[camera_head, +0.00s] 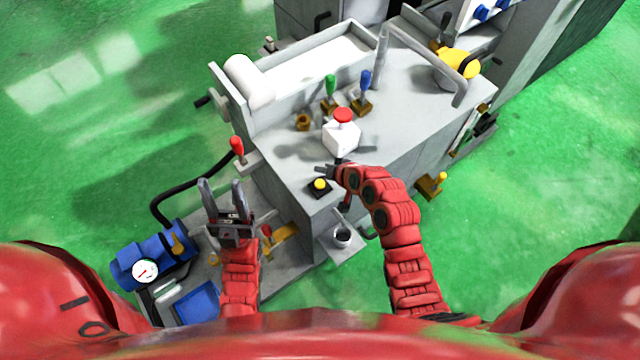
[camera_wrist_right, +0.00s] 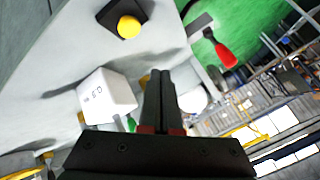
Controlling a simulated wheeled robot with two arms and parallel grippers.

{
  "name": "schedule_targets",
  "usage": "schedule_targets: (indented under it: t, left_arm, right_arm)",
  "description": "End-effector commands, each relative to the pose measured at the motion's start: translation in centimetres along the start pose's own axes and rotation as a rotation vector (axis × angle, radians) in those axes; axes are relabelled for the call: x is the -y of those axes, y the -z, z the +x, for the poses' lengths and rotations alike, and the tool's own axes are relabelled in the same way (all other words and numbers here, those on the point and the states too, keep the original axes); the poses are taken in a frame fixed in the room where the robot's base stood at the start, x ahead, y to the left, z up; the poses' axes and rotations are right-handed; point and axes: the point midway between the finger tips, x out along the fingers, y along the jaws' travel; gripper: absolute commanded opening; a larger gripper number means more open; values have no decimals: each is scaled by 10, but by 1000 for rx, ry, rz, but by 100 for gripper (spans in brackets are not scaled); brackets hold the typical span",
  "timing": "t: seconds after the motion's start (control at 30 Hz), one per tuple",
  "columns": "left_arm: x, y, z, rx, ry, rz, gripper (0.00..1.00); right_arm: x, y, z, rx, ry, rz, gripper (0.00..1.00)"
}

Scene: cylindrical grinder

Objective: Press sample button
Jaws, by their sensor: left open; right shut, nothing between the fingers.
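A yellow round button (camera_head: 319,184) sits on a small black base on the grey machine top, near its front edge. It also shows in the right wrist view (camera_wrist_right: 129,27), at the top and left of my fingertips. My right gripper (camera_head: 325,170) is shut and empty, just above and beside the yellow button in the head view; I see no contact. Its closed fingers show in the wrist view (camera_wrist_right: 160,78). A white box (camera_head: 341,139) with a red round button (camera_head: 342,115) stands behind it. My left gripper (camera_head: 221,186) is open and empty, left of the machine top.
Levers with green (camera_head: 330,84), blue (camera_head: 365,79) and red (camera_head: 237,147) handles stand on the machine. A bent grey bar (camera_head: 430,53) rises at the back right. A blue motor (camera_head: 150,256) with a gauge stands at lower left.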

Motion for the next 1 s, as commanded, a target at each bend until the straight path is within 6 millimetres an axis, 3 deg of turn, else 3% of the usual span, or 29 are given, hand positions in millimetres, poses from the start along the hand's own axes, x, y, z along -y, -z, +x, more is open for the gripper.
schedule_targets:
  t: [0.33,1.0]
  left_arm:
    - [-2,-6,-36,0,0,0,50]
    - [-2,-6,-38,0,0,0,50]
  right_arm:
    - [-27,-27,37,-1,-1,2,0]
    - [-29,-29,40,-1,0,1,0]
